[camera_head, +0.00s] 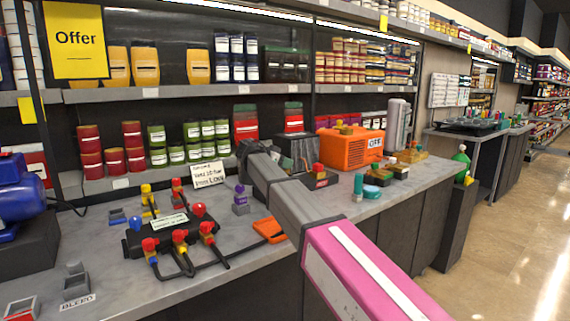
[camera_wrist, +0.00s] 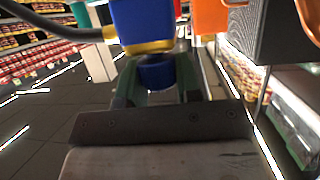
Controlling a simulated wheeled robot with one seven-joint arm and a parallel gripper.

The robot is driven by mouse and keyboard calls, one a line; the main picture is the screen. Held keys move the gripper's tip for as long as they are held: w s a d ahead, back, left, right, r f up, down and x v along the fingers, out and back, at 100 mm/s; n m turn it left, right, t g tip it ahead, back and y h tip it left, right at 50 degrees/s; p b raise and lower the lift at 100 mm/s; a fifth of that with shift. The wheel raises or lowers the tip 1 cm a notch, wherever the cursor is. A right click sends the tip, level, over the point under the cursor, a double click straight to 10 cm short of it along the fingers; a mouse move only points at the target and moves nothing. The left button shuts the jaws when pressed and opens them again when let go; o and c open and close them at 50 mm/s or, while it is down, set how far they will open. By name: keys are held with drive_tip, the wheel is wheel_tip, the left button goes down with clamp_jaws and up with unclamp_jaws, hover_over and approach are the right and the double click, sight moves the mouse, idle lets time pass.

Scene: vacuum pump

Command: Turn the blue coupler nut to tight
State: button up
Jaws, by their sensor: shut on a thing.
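In the wrist view, a dark blue rounded piece (camera_wrist: 157,72), which looks like the blue coupler nut, sits between the two dark green fingers of my gripper (camera_wrist: 158,84). My gripper is shut on it. A yellow collar (camera_wrist: 149,47) and a larger blue body (camera_wrist: 143,18) are directly against its other side. The fingers hide part of the nut, and no mark showing how tight it is can be read. In the head view, my arm crosses the bench and hides its own end, so I cannot make out the gripper or the nut there.
A black manifold (camera_head: 165,232) with red, yellow and blue knobs and dark hoses lies on the grey bench. An orange machine (camera_head: 347,149) marked OFF stands behind my arm. A small sign (camera_head: 208,174) and purple-topped bottle (camera_head: 241,197) stand nearby.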

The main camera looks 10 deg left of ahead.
drive_tip(key=shift+f+m+g+h, duration=0.1)
drive_tip(key=shift+m+g+h, duration=0.6)
drive_tip(key=shift+m+g, duration=0.4)
drive_tip(key=o, duration=0.9)
drive_tip(key=shift+o, duration=0.2)
drive_tip(key=v, duration=1)
drive_tip(key=shift+a, duration=0.4)
drive_tip(key=shift+s, duration=0.1)
